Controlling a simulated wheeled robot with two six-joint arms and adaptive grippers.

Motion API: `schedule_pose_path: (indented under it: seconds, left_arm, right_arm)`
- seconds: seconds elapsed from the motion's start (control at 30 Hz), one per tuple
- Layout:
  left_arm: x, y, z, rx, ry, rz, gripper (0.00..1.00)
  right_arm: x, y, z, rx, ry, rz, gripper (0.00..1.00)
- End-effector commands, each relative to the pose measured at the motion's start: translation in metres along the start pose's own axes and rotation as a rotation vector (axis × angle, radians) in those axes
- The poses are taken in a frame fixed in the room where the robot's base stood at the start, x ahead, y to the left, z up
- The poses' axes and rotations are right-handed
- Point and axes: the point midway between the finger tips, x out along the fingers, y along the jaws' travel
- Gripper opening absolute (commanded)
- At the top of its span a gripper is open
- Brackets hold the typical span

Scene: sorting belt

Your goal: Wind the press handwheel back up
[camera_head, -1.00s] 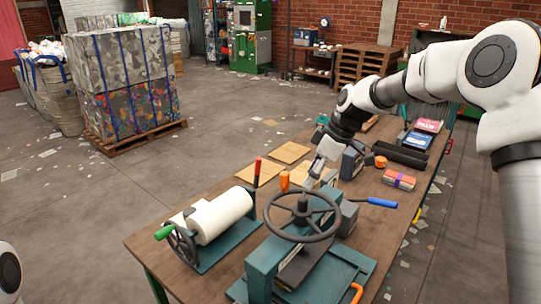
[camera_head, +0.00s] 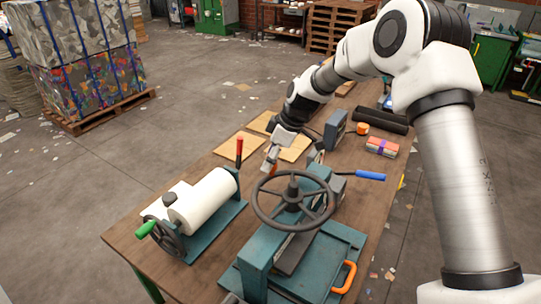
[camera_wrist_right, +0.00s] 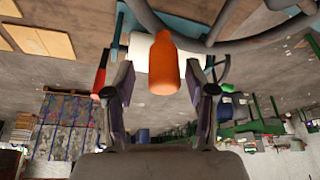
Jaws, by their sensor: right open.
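The press (camera_head: 262,258) is a teal frame on the wooden table, with a dark spoked handwheel (camera_head: 316,216) lying flat on top. The wheel's orange knob stands up from its far rim and shows clearly in the right wrist view (camera_wrist_right: 164,66). My right gripper (camera_head: 268,165) is at the far side of the wheel, tilted down at the knob. In the right wrist view its two fingers (camera_wrist_right: 163,92) are apart, with the knob between them in the picture; contact is not visible. In the head view the gripper mostly hides the knob. My left gripper is out of view.
A white roll on a teal stand (camera_head: 205,205) with a green-handled crank stands left of the press. A red-tipped lever (camera_head: 239,150) rises behind it. A blue-handled tool (camera_head: 370,176) and a banded stack (camera_head: 382,147) lie to the right. An orange handle (camera_head: 345,277) is at the press's front.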

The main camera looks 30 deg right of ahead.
Motion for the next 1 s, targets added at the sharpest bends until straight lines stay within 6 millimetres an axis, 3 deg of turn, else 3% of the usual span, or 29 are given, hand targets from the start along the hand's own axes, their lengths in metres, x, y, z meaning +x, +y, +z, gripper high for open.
schedule_pose_path:
  seconds: [0.07,0.2,0.23,0.67,1.0]
  left_arm:
    - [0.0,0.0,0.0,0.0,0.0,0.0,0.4]
    - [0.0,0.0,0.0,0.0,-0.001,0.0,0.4]
    - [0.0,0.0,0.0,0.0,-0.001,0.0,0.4]
    - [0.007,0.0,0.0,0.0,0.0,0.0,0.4]
    - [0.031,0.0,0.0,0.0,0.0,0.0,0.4]
  right_arm:
    - [0.0,0.0,0.0,0.0,0.0,0.0,0.56]
    - [0.0,0.0,0.0,0.0,0.0,0.0,0.06]
    - [0.0,0.0,0.0,0.0,0.0,-0.001,0.0]
    - [0.004,-0.004,-0.001,-0.035,-0.002,-0.018,0.0]
    - [0.012,-0.02,-0.011,-0.221,-0.003,-0.097,0.0]
